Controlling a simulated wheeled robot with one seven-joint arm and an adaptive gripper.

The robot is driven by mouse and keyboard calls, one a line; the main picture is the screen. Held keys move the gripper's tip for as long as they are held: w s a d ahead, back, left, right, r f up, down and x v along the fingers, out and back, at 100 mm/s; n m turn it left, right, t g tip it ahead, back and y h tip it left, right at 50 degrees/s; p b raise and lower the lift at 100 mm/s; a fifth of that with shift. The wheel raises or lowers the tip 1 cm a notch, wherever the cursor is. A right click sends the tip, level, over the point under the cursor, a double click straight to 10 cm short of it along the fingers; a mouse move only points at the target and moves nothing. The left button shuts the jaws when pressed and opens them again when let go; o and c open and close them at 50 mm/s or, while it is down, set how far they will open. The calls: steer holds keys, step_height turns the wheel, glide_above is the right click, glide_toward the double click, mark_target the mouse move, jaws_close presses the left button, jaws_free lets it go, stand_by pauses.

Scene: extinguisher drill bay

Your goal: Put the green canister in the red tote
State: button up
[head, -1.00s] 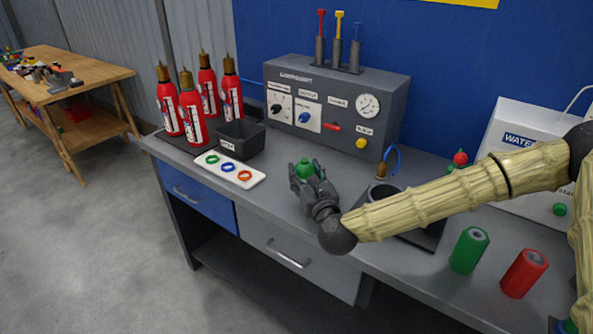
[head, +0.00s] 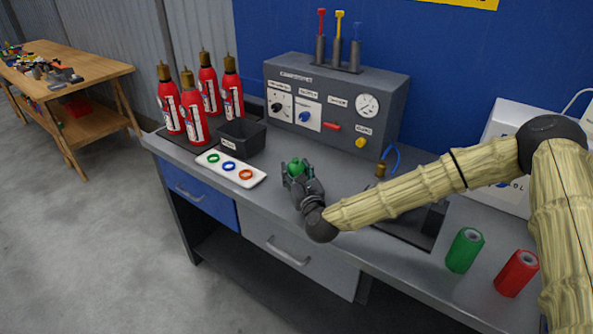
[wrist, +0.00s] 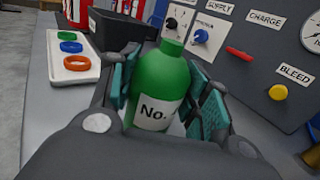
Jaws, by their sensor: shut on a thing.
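A green canister (wrist: 160,85) with a white label reading "No." stands roughly upright between the teal finger pads of my gripper (wrist: 166,92). In the head view, my gripper (head: 298,174) is shut on the canister, whose green top (head: 296,167) shows above the grey bench. I cannot tell whether its base is clear of the bench. A red container (head: 77,108), probably the red tote, sits on the lower shelf of the wooden table at the far left, partly hidden by the table.
The grey bench (head: 345,185) holds a ring tray (head: 230,170), a black bin (head: 242,138), red extinguishers (head: 193,115) and a control panel (head: 335,100). A green cylinder (head: 464,250) and a red cylinder (head: 516,272) stand at the right. Open floor (head: 100,240) separates the bench from the wooden table (head: 100,72).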

steer(key=shift+f, duration=0.1)
steer(key=o, duration=1.2)
